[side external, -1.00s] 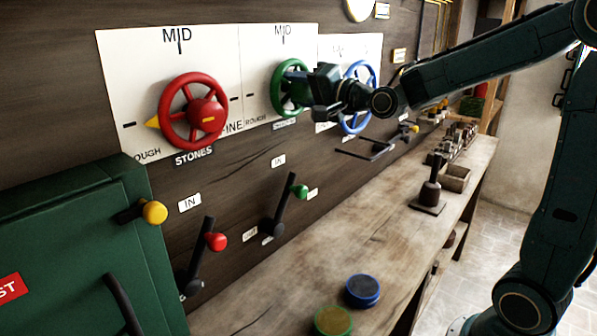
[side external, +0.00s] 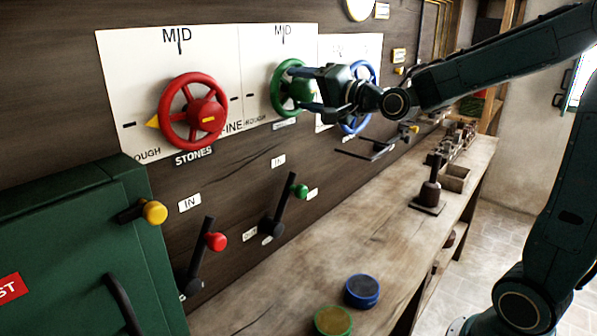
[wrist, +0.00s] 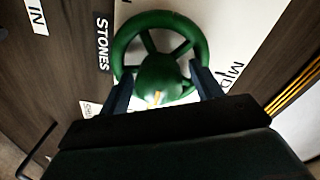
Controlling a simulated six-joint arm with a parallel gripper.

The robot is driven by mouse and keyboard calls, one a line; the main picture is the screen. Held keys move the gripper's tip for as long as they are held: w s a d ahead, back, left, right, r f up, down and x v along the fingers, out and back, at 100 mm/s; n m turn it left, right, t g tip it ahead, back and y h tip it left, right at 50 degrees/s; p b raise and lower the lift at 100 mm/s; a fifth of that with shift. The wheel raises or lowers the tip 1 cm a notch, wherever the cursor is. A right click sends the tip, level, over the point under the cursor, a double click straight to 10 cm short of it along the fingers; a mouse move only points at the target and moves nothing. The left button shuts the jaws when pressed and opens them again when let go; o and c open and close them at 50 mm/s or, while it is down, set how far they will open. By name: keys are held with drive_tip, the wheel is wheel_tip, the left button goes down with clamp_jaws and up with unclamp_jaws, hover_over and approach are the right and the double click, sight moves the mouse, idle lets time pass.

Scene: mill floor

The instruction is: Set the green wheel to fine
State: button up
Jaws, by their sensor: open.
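The green wheel (side external: 279,88) is mounted on a white dial plate with MID at the top, in the middle of the wall panel. In the wrist view the green wheel (wrist: 160,20) fills the top centre, with a yellow mark on its hub. No pointer on its rim is visible; part of the wheel is hidden by my gripper. My gripper (side external: 302,89) is open in front of the hub. In the wrist view the two fingers of my gripper (wrist: 161,75) stand apart on either side of the hub; I cannot tell whether they touch the wheel.
A red wheel (side external: 164,118) with a yellow pointer toward ROUGH is left of it; a blue wheel (side external: 372,72) is right, partly behind my arm. Below are levers with a red knob (side external: 217,241) and a green knob (side external: 301,191). A wooden bench (side external: 290,275) runs along the wall.

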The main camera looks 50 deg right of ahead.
drive_tip(key=s, duration=1.2)
drive_tip(key=shift+a, duration=0.1)
idle(0.4)
drive_tip(key=s+a+f+n+g+y, duration=0.1)
drive_tip(key=s+a+f+n+g, duration=0.5)
drive_tip(key=f+n, duration=0.2)
drive_tip(key=s+f+n+g, duration=0.2)
drive_tip(key=s+g, duration=0.1)
drive_tip(key=s, duration=0.2)
drive_tip(key=s+f+n+g+h, duration=0.1)
drive_tip(key=s+f+n+g, duration=0.1)
drive_tip(key=s, duration=0.4)
drive_tip(key=shift+s+f+n+g, duration=0.15)
drive_tip(key=shift+f+n+g, duration=0.25)
drive_tip(key=shift+g, duration=0.2)
